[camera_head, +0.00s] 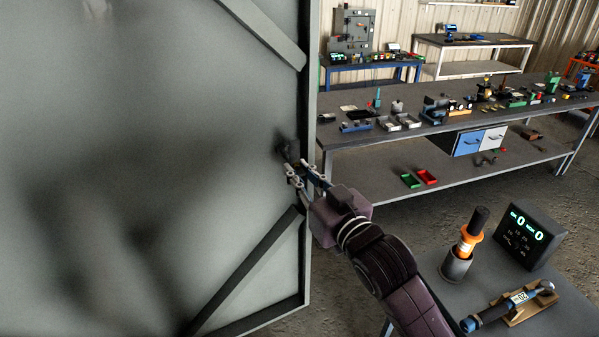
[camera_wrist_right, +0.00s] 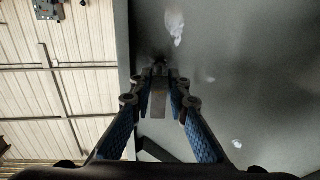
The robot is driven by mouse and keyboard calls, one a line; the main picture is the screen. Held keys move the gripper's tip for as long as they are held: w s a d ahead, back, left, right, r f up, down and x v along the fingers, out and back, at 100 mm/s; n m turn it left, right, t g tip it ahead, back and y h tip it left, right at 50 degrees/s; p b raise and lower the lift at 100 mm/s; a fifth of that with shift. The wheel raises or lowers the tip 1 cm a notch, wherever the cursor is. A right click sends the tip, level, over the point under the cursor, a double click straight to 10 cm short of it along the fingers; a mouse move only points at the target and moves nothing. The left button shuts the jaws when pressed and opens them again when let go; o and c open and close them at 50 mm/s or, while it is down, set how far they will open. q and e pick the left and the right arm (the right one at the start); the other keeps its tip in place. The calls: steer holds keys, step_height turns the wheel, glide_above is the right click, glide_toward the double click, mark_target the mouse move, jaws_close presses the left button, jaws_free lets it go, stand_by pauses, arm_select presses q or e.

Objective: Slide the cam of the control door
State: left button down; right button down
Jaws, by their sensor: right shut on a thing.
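The control door (camera_head: 150,130) is a large grey panel with diagonal braces, filling the left of the head view. It also shows on the right of the wrist view (camera_wrist_right: 240,70). The cam (camera_wrist_right: 158,104) is a narrow grey bar between my right fingers, near the door's edge. In the head view a dark fitting (camera_head: 286,150) sits on the door just beyond my gripper. My right gripper (camera_head: 300,172) is shut on the cam, and its blue-padded fingers (camera_wrist_right: 158,90) flank it in the wrist view. The fingers hide part of the cam. My left gripper is not in view.
A long workbench (camera_head: 350,140) with several tools and bins stands behind the door's edge. At lower right, a nearer table (camera_head: 562,312) holds an orange tool (camera_head: 469,240) in a cup, a display box (camera_head: 525,236) and a torque wrench (camera_head: 510,304). Bare floor lies between.

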steer(key=f, duration=0.1)
steer(key=f+b, duration=0.1)
steer(key=f, duration=0.1)
steer(key=shift+s+d, duration=0.1)
steer(key=shift+s, duration=0.2)
steer(key=shift+w, duration=0.1)
steer(key=c, duration=1.8)
jaws_free()
steer(key=shift+w, duration=0.25)
steer(key=shift+c, duration=0.2)
steer(key=shift+r, duration=0.1)
steer(key=v, duration=1.1)
steer(key=shift+s, duration=0.45)
steer(key=shift+c, duration=0.6)
